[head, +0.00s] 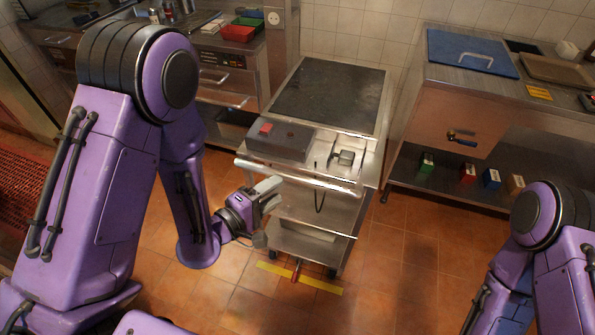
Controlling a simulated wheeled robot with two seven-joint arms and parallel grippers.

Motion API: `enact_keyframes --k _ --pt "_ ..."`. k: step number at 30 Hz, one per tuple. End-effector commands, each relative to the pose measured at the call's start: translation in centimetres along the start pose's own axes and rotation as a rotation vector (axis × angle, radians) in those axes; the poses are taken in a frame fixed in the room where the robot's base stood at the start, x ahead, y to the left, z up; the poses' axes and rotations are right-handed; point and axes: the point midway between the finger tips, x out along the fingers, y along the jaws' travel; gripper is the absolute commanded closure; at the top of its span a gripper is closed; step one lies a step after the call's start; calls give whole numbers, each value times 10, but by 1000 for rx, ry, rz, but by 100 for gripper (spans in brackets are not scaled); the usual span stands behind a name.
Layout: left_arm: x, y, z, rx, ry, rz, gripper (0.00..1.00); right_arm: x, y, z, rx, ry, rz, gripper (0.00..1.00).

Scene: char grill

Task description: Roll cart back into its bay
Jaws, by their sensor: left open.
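The cart (372,178) is a steel trolley with a dark flat top (330,95). It stands between the left and right counters, its back near the tiled wall. Its front handle bar (320,184) runs across the near side. A yellow floor strip (325,286) lies at the cart's front foot, with a small red pedal or lever (296,270) above it. My left gripper (272,195) is open and empty, just in front of the handle's left half; whether it touches the bar I cannot tell. My right arm shows at the lower right, its gripper out of view.
A grey box with a red button (266,129) and a small metal fitting (346,157) sit on the cart's front, with a dark cord hanging below. The right counter (430,85) and left counter (235,85) flank the cart. Tiled floor in front is clear.

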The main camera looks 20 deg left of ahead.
Motion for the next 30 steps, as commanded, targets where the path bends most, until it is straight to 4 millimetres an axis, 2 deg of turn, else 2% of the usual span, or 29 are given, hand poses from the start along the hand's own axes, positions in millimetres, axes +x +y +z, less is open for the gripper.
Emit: enact_keyframes --k 2,3,4,9,12,16,23,27,28,30 --pt "18 -5 0 6 -2 4 49 14 -1 6 0 0 0 57" --pt "26 3 0 5 -2 1 49 1 0 1 0 0 0 57" --pt "32 3 0 5 -1 0 49 -2 0 -1 0 0 0 57" --pt "68 2 0 4 2 -1 49 -11 1 -5 1 1 0 57" --pt "81 1 -2 5 5 -2 49 -14 1 -6 0 1 0 57" --pt "90 0 -2 3 5 -2 49 -15 1 -6 0 1 0 57" --pt "91 -1 -2 4 6 -2 49 -14 1 -6 0 1 0 57" --pt "91 -1 -2 4 6 -2 95 -14 1 -6 0 1 0 57" --pt "91 -1 -2 4 6 -2 100 -14 1 -6 0 1 0 57" --pt "91 -1 -2 4 6 -2 100 -14 1 -6 0 1 0 57"
